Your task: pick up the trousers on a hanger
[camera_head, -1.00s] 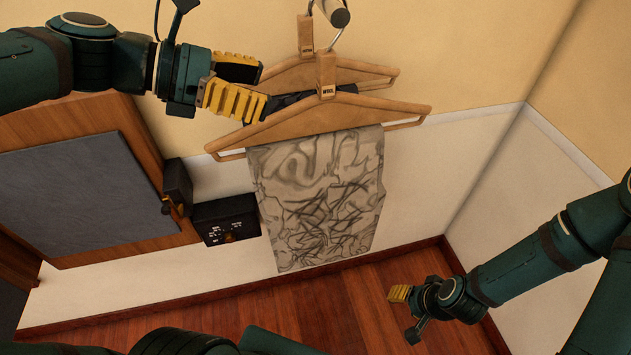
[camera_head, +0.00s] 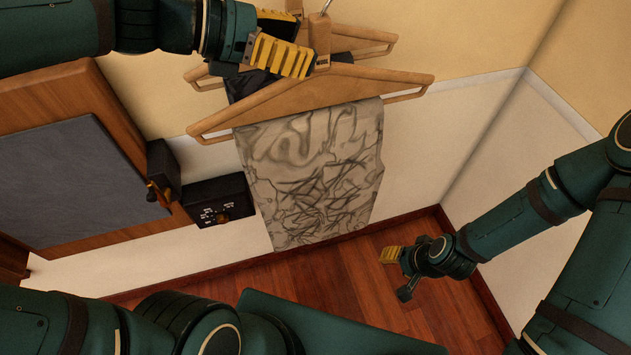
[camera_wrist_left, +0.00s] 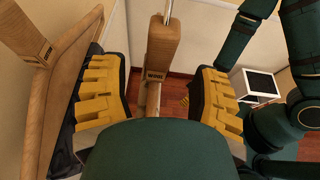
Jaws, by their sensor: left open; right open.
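The trousers (camera_head: 312,180), a grey-and-white patterned cloth, hang from the lower bar of a wooden hanger (camera_head: 345,88). My left gripper (camera_head: 300,42) is open at this hanger's neck. In the left wrist view the hanger neck (camera_wrist_left: 159,60), with a small label, stands between the two yellow-padded fingers of my left gripper (camera_wrist_left: 160,95), with gaps on both sides. My right gripper (camera_head: 395,272) is open and empty, low at the right, well away from the trousers.
A second wooden hanger (camera_head: 365,34) with a dark garment is close behind; it also shows at the left wrist view's left (camera_wrist_left: 45,60). A wooden panel with a grey face (camera_head: 75,180) and a black box (camera_head: 218,200) are at left. Floor is clear below.

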